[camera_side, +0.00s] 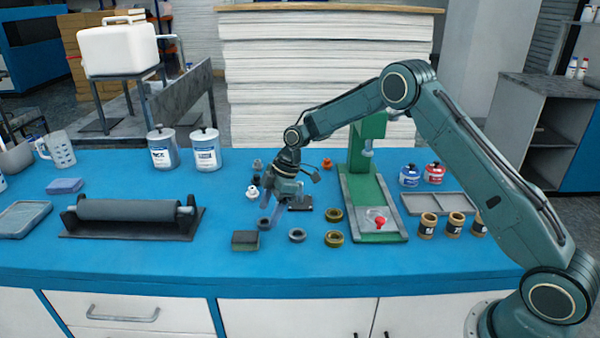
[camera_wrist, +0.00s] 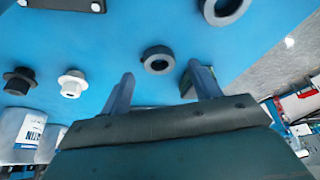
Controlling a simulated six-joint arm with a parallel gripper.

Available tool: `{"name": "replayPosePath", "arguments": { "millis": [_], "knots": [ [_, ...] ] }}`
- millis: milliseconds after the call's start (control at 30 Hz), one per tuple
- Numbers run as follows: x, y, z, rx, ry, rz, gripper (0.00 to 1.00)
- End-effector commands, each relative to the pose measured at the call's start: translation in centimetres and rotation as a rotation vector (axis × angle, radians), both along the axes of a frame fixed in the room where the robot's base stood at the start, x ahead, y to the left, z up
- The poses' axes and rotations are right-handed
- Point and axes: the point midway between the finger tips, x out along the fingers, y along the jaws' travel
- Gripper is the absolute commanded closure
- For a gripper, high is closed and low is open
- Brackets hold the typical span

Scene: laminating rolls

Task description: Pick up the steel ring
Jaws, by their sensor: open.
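Two grey rings lie flat on the blue bench, and I cannot tell for sure which is the steel ring. The left grey ring (camera_side: 264,223) is close to my gripper (camera_side: 271,210). The right grey ring (camera_side: 297,235) lies a little to its right and nearer the front edge. In the wrist view my gripper (camera_wrist: 161,70) is open and empty, with its fingers apart. The left grey ring (camera_wrist: 157,60) appears between and just beyond the fingertips, not gripped. The right grey ring (camera_wrist: 223,10) is at the top edge, partly cut off.
A dark block (camera_side: 245,240) sits left of the rings, beside one finger. Two brass-coloured rings (camera_side: 334,239) lie to the right, by a green press (camera_side: 376,205). A white knob (camera_side: 252,192) and a black plate (camera_side: 300,203) lie nearby. A roller (camera_side: 130,210) is at left.

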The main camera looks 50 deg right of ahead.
Motion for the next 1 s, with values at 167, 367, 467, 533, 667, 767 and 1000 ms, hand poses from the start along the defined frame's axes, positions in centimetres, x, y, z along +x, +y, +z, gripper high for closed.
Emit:
{"name": "replayPosePath", "arguments": {
  "millis": [167, 367, 467, 533, 667, 767, 1000],
  "knots": [
    [0.3, 0.7, -1.8, -0.001, 0.000, 0.000, 0.38],
    [0.4, 0.9, -2.3, -0.001, -0.002, -0.001, 0.38],
    [0.4, 0.9, -2.3, -0.001, -0.002, -0.001, 0.38],
    [0.4, 0.9, -2.3, -0.001, -0.002, -0.001, 0.38],
    [0.4, 0.9, -2.2, -0.001, -0.002, -0.001, 0.38],
    [0.4, 0.9, -2.2, 0.000, -0.001, 0.000, 0.38],
    [0.4, 0.9, -2.2, 0.000, -0.001, 0.000, 0.83]
  ]
}}
